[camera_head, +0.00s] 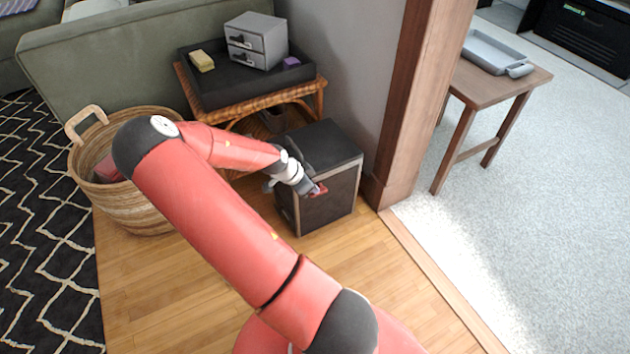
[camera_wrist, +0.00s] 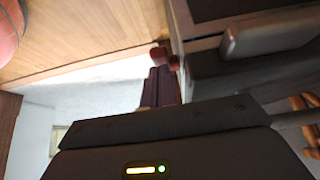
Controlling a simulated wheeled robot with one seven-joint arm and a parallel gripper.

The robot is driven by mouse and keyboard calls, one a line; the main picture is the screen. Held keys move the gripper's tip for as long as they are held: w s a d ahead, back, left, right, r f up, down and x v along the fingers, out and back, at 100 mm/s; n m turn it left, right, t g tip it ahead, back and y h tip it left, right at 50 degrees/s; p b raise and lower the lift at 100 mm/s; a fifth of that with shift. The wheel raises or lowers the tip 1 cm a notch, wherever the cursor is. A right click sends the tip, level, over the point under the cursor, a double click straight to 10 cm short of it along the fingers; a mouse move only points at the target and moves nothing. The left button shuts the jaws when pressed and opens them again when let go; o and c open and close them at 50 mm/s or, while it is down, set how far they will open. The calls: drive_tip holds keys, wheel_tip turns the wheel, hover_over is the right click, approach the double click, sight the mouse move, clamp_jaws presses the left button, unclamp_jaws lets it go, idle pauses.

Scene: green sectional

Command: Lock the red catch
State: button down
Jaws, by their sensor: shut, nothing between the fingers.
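The red catch (camera_head: 319,189) is on the upper front of a dark box (camera_head: 338,205) on the wood floor. In the wrist view, a small red knob-like part of the catch (camera_wrist: 160,54) shows beside the box's edge. My gripper (camera_head: 309,190) is at the catch, and its arm hides part of the box front. In the wrist view my gripper's fingers (camera_wrist: 162,85) are together with nothing between them, their tips right by the red part. I cannot tell whether they touch it, nor the catch's exact position.
A wicker table (camera_head: 270,101) with a black tray (camera_head: 215,99) stands behind the box. A woven basket (camera_head: 130,215) is at the left. A wooden post (camera_head: 410,110) stands close on the right. Floor in front of the box is clear.

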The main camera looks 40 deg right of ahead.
drive_tip(key=shift+d, duration=0.1)
drive_tip(key=shift+s+d+f+b, duration=0.2)
drive_tip(key=shift+d+b, duration=0.2)
drive_tip(key=shift+d, duration=0.25)
drive_tip(key=shift+d+r, duration=0.15)
drive_tip(key=shift+r, duration=0.2)
drive_tip(key=r+p, duration=0.2)
drive_tip(key=r, duration=0.1)
drive_tip(key=r+p, duration=0.1)
drive_tip(key=shift+d+r, duration=0.25)
drive_tip(key=a+v, duration=0.1)
drive_tip(key=v, duration=0.8)
drive_tip(key=shift+f+p, duration=0.3)
drive_tip(key=shift+p, duration=0.15)
